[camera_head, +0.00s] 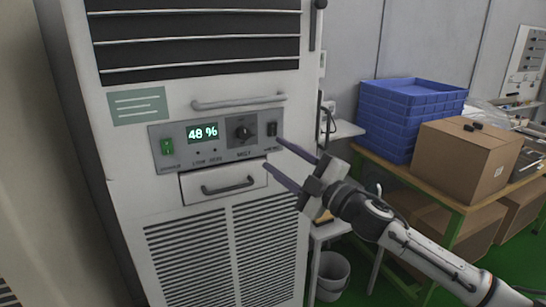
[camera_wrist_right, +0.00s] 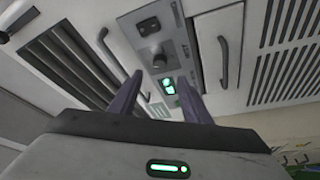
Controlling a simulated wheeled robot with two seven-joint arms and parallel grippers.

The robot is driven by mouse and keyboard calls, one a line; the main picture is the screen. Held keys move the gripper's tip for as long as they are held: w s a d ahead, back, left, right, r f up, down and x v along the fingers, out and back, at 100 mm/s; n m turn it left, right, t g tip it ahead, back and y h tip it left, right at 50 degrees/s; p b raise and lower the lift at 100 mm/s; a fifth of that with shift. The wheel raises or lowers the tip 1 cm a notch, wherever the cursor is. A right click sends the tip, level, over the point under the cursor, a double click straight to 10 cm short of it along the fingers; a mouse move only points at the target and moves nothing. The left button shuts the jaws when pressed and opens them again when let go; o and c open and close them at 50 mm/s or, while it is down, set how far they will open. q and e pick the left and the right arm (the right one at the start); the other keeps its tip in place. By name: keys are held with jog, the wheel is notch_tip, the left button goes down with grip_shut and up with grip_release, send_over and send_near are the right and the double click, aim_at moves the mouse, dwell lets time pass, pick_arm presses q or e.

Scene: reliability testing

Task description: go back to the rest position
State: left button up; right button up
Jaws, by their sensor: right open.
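My right gripper (camera_head: 272,160) is open and empty, its two dark fingers pointing left toward the front of a tall white machine (camera_head: 122,230). The fingertips are near the right part of the control panel (camera_head: 215,139), close to a dark switch (camera_head: 271,129); I cannot tell whether they touch anything. The panel also has a green switch (camera_head: 167,146), a black knob (camera_head: 243,132) and a display (camera_head: 203,133) reading 48 %. In the right wrist view my open fingers (camera_wrist_right: 160,95) frame part of the same panel (camera_wrist_right: 158,45). My left gripper is not in view.
A drawer (camera_head: 222,183) with a handle sits below the panel, and a bar handle (camera_head: 238,102) above it. To the right stands a table with blue crates (camera_head: 405,110) and a cardboard box (camera_head: 465,155). A bucket (camera_head: 332,272) stands on the green floor below.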

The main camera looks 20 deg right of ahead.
jog(key=shift+f, duration=0.1)
jog(key=s+a+f+m+g+h, duration=0.1)
jog(key=s+a+f+m, duration=0.15)
jog(key=f, duration=0.55)
jog(key=s+a+f+m+g+h, duration=0.1)
jog(key=s+f+m, duration=0.2)
jog(key=f, duration=0.5)
jog(key=s+a+f+m+g+h, duration=0.1)
jog(key=s+a+f+m+g, duration=0.1)
jog(key=s+f, duration=0.7)
jog(key=s+a+f+m+g+h, duration=0.1)
jog(key=s+f+m+g, duration=0.2)
jog(key=s+f, duration=0.7)
jog(key=s+a+f+m+g+h, duration=0.1)
jog(key=s+a+f+m+g, duration=0.1)
jog(key=s+f, duration=0.7)
jog(key=shift+s+a+f+m+g, duration=0.2)
jog(key=shift+s+a+m+g, duration=0.15)
jog(key=shift+s+m+g, duration=0.6)
jog(key=shift+s+m+t, duration=0.1)
jog(key=shift+m+t, duration=0.2)
jog(key=shift+t, duration=0.05)
jog(key=shift+c, duration=0.2)
